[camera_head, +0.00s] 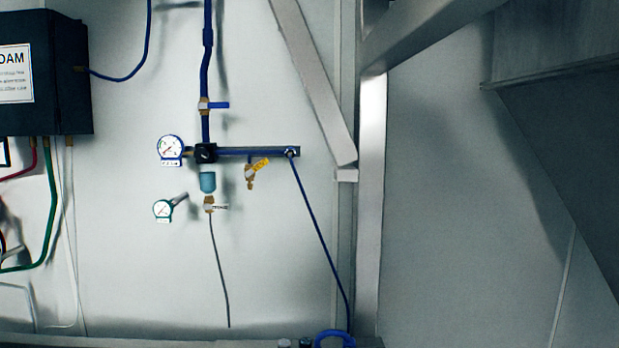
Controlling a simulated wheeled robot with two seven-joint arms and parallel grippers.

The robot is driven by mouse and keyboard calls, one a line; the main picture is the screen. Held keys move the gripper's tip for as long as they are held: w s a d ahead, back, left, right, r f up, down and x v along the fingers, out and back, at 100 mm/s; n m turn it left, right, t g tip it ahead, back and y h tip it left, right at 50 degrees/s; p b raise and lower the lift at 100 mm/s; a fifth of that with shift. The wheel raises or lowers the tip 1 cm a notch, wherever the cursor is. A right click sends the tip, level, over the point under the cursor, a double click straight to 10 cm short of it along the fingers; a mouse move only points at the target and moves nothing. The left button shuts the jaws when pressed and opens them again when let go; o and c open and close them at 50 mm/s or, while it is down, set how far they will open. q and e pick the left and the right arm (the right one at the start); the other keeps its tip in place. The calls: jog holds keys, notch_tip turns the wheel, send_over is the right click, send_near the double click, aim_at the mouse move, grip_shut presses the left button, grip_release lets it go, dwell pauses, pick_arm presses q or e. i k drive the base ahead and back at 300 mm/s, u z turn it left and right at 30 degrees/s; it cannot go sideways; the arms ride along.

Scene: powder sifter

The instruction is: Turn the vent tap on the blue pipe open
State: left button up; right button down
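A blue pipe (206,75) runs down the pale wall to a black block. From the block a horizontal blue pipe (250,151) runs right. A small brass tap (250,177) hangs below this pipe, with a yellow handle (260,164) slanting up to the right, crosswise to the tap body. Higher, a brass valve (203,105) on the vertical pipe has a blue handle (219,105) pointing right, across the pipe. Which one is called the vent tap cannot be told from any readable label. Neither of my grippers is in view.
A round gauge (170,147) sits left of the block, another gauge (162,209) lower. A teal bowl (208,182) and brass valve (209,204) hang below the block. A dark box (62,75) is at left; metal beams (370,200) stand right.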

aim_at(261, 164)
jog(key=z, duration=0.15)
jog(key=i, duration=1.1)
jog(key=u, duration=0.15)
